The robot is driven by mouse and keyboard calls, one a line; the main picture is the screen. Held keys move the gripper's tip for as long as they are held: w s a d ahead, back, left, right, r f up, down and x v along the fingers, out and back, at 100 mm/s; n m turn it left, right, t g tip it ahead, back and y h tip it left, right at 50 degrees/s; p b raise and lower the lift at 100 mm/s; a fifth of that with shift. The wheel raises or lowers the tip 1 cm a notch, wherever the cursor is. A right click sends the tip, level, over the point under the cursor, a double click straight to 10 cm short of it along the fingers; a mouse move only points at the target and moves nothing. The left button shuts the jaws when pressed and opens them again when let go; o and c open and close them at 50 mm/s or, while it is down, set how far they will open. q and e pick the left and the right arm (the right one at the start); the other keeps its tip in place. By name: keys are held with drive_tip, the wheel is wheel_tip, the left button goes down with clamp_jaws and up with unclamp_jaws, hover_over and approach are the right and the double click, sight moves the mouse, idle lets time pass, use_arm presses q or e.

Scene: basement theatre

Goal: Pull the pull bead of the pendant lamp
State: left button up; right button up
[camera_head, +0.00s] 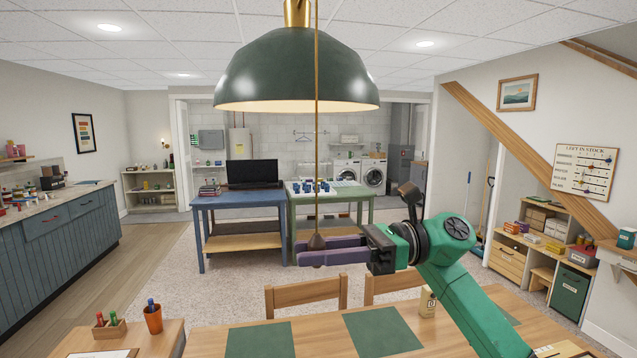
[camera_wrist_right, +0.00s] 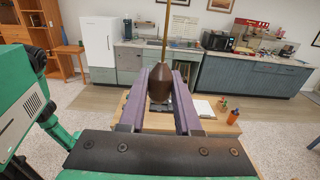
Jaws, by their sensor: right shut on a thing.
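The pendant lamp (camera_head: 297,75) has a dark green dome shade and a brass stem, and hangs at the top middle of the head view. A thin cord runs down in front of the shade to the brown pull bead (camera_head: 317,241). My right gripper (camera_head: 318,250) reaches in from the right, its purple fingers shut on the bead. In the right wrist view the bead (camera_wrist_right: 159,84) sits between the two fingers (camera_wrist_right: 160,92), with the cord rising straight up from it. My left gripper is not in view.
Farther back stand a blue table (camera_head: 240,203) and a green table (camera_head: 330,195). The air around the bead is clear.

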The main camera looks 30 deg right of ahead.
drive_tip(key=shift+f+b, duration=0.4)
drive_tip(key=shift+f, duration=0.1)
drive_tip(key=shift+r+p, duration=0.75)
drive_tip(key=shift+r, duration=0.25)
drive_tip(key=o, duration=1)
drive_tip(key=shift+c, duration=0.2)
drive_tip(key=shift+d, duration=0.1)
drive_tip(key=shift+d+f+b, duration=0.15)
drive_tip(key=shift+d+b, duration=0.2)
drive_tip(key=shift+b, duration=0.05)
drive_tip(key=b+v, duration=0.2)
drive_tip(key=v, duration=0.5)
drive_tip(key=shift+s, duration=0.15)
